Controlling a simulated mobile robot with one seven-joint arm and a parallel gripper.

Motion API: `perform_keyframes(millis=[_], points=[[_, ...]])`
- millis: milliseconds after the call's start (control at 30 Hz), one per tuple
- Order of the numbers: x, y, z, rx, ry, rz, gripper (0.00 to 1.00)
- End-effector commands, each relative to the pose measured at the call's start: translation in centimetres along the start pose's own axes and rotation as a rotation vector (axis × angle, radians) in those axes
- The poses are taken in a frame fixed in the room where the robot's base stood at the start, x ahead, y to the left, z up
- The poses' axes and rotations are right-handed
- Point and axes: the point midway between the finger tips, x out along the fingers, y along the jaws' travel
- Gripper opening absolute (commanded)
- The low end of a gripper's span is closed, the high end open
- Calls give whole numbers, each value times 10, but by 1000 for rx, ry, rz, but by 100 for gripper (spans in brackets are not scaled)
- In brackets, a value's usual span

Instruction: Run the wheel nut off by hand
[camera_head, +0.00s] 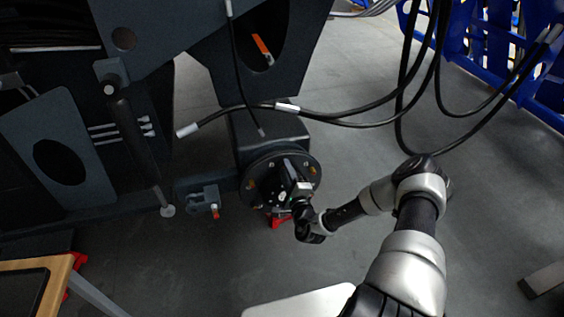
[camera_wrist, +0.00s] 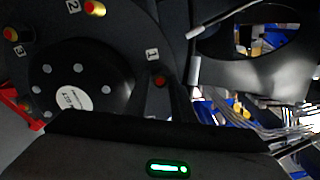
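The round dark wheel hub (camera_head: 254,189) is on the chassis, low in the middle of the head view. Its face and domed centre (camera_wrist: 85,75) fill the upper left of the wrist view. Gold-coloured nuts show at label 2 (camera_wrist: 95,8) and label 3 (camera_wrist: 11,34). A darker reddish stud or nut (camera_wrist: 160,81) sits below label 1. Another coloured spot is at the lower left edge. My gripper (camera_head: 285,186) is right in front of the hub and covers part of its face. Its fingertips, and anything between them, are hidden in both views.
Black hoses (camera_head: 350,123) hang above and right of the hub. A bracket with an orange-red pin (camera_head: 214,211) is left of it. A red stand (camera_head: 282,221) shows below the hub. A wooden-edged table (camera_head: 58,283) is lower left. Floor right of my arm is mostly clear.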

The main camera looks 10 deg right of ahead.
Motion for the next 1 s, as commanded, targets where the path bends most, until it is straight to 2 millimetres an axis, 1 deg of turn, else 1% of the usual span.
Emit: perform_keyframes(millis=[467, 567, 667, 800, 1000], points=[[-2, 0, 1, -4, -1, 1, 0], [-2, -5, 3, -76, -2, 2, 0], [-2, -9, 6, -268, -7, 4, 0], [-3, -6, 6, -631, -8, 3, 0], [-4, -2, 4, -1119, -8, 0, 0]])
